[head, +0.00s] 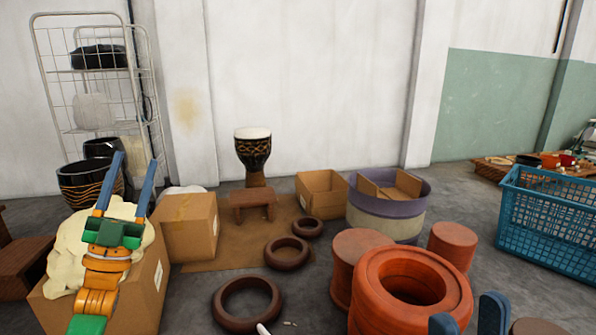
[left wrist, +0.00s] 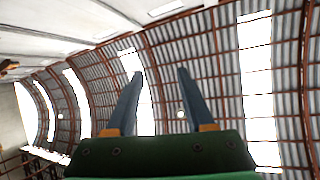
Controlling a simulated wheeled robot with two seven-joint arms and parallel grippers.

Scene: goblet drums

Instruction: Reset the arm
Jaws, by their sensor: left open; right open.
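My left gripper (head: 124,187) is raised at the left of the head view, its blue fingers apart and pointing up, with nothing between them. In the left wrist view the same gripper (left wrist: 160,75) is open and empty against the roof. My right gripper (head: 468,325) shows only as two blue fingertips at the bottom edge of the head view, apart and pointing up. The rest of the right gripper is below the frame. A goblet drum (head: 253,152) with a white top stands upright near the back wall, apart from both grippers.
A cardboard box (head: 189,226) and a cream lumpy mass (head: 70,246) are near my left gripper. Dark rings (head: 247,303) lie on the floor. An orange ring stack (head: 410,295) stands beside my right gripper. A blue crate (head: 547,220) is at right. A wire cage (head: 97,75) stands back left.

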